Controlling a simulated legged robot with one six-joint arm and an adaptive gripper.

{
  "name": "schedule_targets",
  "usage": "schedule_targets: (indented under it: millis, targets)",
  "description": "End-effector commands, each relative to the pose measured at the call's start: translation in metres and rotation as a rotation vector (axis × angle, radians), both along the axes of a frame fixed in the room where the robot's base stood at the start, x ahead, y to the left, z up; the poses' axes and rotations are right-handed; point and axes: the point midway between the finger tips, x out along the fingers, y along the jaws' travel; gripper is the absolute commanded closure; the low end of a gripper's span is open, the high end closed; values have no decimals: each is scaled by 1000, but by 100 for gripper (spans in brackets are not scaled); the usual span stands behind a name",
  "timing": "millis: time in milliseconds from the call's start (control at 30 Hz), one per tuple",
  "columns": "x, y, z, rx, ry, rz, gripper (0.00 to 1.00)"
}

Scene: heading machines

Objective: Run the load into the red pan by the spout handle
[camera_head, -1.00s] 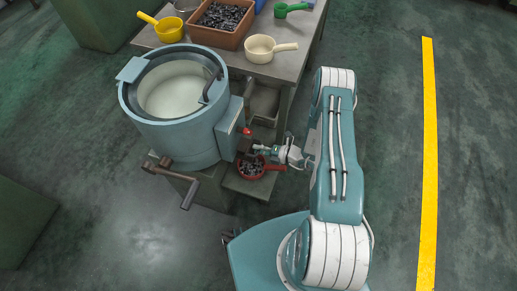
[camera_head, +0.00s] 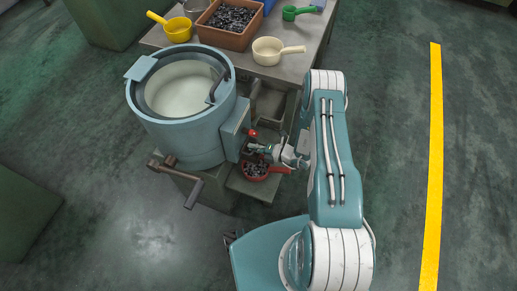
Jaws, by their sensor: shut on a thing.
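The blue-grey drum machine (camera_head: 178,130) has a round bowl with a pale inside and a side box carrying a red knob (camera_head: 253,133). The red pan (camera_head: 256,171) sits on a low shelf below the side box, its handle pointing right. Dark metal pieces lie in the pan. My gripper (camera_head: 263,151) is just above the pan, at the dark spout on the side box. It is shut on the spout handle, which its fingers mostly hide. The spout's exact opening is too small to tell.
A bench behind holds a brown crate (camera_head: 209,20) of dark pieces, a yellow scoop (camera_head: 177,30), a cream pan (camera_head: 267,51) and a green scoop (camera_head: 289,14). A crank (camera_head: 193,194) sticks out at the machine's front. Floor right of my arm is clear to the yellow line (camera_head: 433,150).

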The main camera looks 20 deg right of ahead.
Motion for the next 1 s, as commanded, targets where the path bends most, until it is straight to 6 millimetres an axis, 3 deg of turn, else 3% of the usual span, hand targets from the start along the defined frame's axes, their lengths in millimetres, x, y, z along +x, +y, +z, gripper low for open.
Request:
schedule_targets:
  millis: [200, 233, 267, 667, 1000]
  targets:
    - [0, 1, -2, -4, 5, 3, 100]
    - [-1, 1, -2, -4, 5, 3, 76]
    - [0, 1, -2, -4, 5, 3, 69]
    - [-3, -3, 1, -1, 2, 2, 69]
    - [-39, -54, 14, -1, 2, -3, 69]
